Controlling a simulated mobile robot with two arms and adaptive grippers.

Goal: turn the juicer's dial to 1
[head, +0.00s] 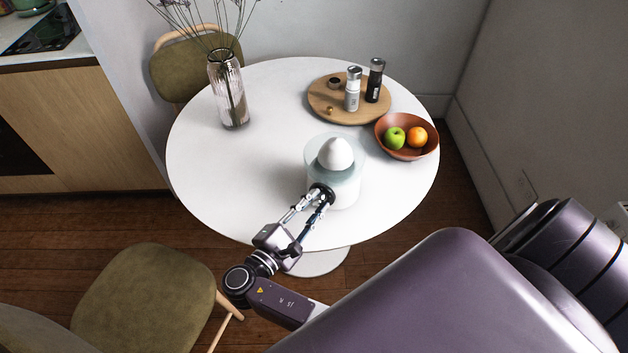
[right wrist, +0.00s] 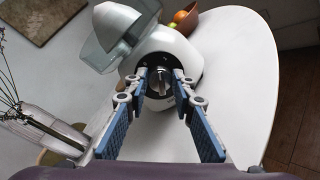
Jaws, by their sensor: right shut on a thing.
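The juicer (head: 334,185) stands on the white round table, with a white base, a clear bowl and a white cone on top. It also shows in the right wrist view (right wrist: 180,55). Its round dark dial (right wrist: 159,88) with a metallic bar faces my right gripper. My right gripper (head: 319,198) reaches the front of the juicer. In the right wrist view its fingertips (right wrist: 160,88) are on both sides of the dial's bar, shut on it. I cannot read any marks on the dial. My left gripper is not in view.
On the table (head: 210,180) stand a glass vase (head: 228,95) with stems, a round wooden tray (head: 322,107) with shakers, and a brown bowl (head: 400,152) with green and orange fruit. Green chairs (head: 140,300) stand at the front left and back. The table's left side is clear.

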